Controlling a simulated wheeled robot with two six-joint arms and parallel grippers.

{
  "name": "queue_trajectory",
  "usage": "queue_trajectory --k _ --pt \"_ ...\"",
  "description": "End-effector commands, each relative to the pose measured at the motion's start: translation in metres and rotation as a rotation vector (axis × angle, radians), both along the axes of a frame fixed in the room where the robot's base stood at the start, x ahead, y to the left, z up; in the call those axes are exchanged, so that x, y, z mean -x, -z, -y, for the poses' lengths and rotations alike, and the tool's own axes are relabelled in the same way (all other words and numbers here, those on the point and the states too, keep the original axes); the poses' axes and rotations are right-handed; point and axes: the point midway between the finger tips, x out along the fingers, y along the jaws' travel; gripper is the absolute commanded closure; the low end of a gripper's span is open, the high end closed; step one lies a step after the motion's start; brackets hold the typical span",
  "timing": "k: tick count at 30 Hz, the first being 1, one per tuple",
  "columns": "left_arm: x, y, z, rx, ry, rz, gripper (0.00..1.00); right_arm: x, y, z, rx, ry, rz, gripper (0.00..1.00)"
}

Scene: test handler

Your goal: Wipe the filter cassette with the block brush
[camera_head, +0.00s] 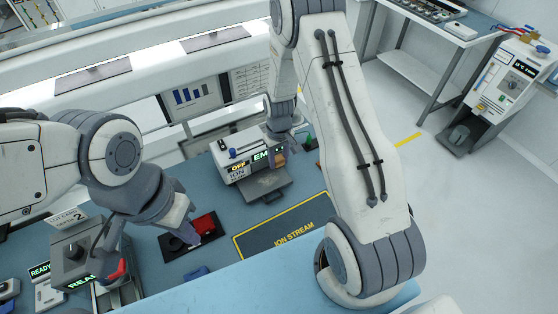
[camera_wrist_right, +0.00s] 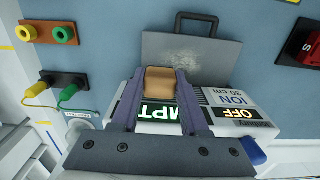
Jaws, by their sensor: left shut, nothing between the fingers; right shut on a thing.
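The filter cassette (camera_wrist_right: 222,62) is a flat dark grey plate with a handle and a pale dusty patch on its face. It lies in front of the white ionizer box and also shows in the head view (camera_head: 266,184). My right gripper (camera_wrist_right: 161,92) is shut on the block brush (camera_wrist_right: 160,80), a tan block. In the wrist view the brush overlaps the cassette's near edge; I cannot tell whether they touch. My left gripper (camera_head: 184,232) is shut and empty, beside a red object, left of the cassette.
The ionizer box (camera_head: 236,158) has lit OFF and EMPTY signs. A red object (camera_head: 204,224) rests on a black tray (camera_head: 172,246). Yellow and green plugs (camera_wrist_right: 62,34) and cables sit left in the wrist view.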

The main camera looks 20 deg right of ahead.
Motion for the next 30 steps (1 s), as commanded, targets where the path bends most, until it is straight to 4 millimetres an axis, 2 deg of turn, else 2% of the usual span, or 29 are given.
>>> queue_trajectory --k 3,9,30 --pt "0.0 -0.012 0.0 0.0 -0.001 0.0 1.0 0.0 -0.015 -0.001 0.0 -0.001 0.0 1.0" --pt "0.0 -0.02 0.0 0.0 -0.002 0.0 1.0 -0.001 -0.027 -0.002 0.0 -0.003 0.0 1.0" --pt "0.0 -0.019 0.0 0.0 -0.002 0.0 1.0 0.0 -0.026 -0.001 0.0 -0.001 -0.001 1.0"
